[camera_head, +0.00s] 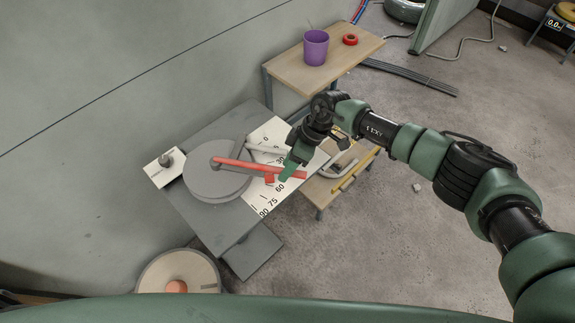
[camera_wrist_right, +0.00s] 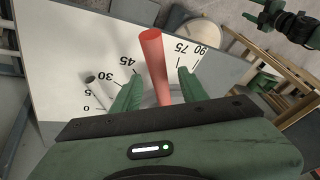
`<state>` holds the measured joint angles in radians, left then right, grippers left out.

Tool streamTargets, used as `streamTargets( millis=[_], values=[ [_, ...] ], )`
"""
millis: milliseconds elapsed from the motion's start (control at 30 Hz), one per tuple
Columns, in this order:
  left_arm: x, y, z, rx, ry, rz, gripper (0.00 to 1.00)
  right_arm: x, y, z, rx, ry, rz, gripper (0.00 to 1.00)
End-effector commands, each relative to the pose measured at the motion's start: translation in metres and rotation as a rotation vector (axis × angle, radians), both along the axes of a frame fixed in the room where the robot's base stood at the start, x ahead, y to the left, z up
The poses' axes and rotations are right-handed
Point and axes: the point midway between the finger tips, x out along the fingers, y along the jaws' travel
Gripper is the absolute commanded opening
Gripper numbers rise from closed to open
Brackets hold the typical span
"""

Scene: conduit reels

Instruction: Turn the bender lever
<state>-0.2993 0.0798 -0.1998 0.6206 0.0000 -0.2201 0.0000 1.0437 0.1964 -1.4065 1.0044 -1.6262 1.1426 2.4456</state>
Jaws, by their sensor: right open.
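The bender lever (camera_head: 240,165) is a red bar that runs from a pivot on the round grey bender plate (camera_head: 205,180) out over a white angle scale (camera_head: 248,203). In the wrist view the red lever (camera_wrist_right: 152,50) stands between the 45 and 75 marks. My right gripper (camera_head: 288,170) is at the lever's outer end. In the wrist view its green fingers (camera_wrist_right: 158,88) are apart, with the lever between them and gaps showing on both sides. Whether a finger touches it I cannot tell. A green-and-black arm part shows at the wrist view's top right, its jaws unclear.
A wooden bench (camera_head: 285,73) behind the bender holds a purple cup (camera_head: 316,47) and a red tape roll (camera_head: 350,40). A pale conduit (camera_head: 262,149) lies by the lever. A reel (camera_head: 152,273) stands at the lower left. The floor at the right is mostly clear.

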Motion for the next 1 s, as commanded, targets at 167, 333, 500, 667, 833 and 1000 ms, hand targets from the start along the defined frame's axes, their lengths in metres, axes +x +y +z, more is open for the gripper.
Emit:
streamTargets(
  millis=[167,333,500,667,833,1000],
  values=[
    [0.0,0.001,-0.001,0.001,0.0,0.001,0.52,0.004,-0.008,0.016,0.0,-0.003,-0.001,0.43],
    [0.0,0.001,-0.005,0.001,0.0,0.001,0.52,0.007,-0.02,0.043,0.0,-0.005,0.0,0.43],
    [0.0,0.001,-0.008,0.001,0.0,0.001,0.52,0.009,-0.028,0.063,0.001,-0.002,-0.001,0.43],
    [0.0,0.001,-0.008,0.001,0.001,0.001,0.52,0.009,-0.031,0.07,0.001,-0.001,0.001,0.43],
    [0.0,0.001,-0.008,0.001,0.001,0.0,0.52,0.009,-0.031,0.071,0.001,-0.001,0.001,0.43],
    [-0.001,0.001,-0.008,0.001,0.001,0.0,0.52,0.009,-0.031,0.071,0.001,-0.001,0.001,0.43]
  ],
)
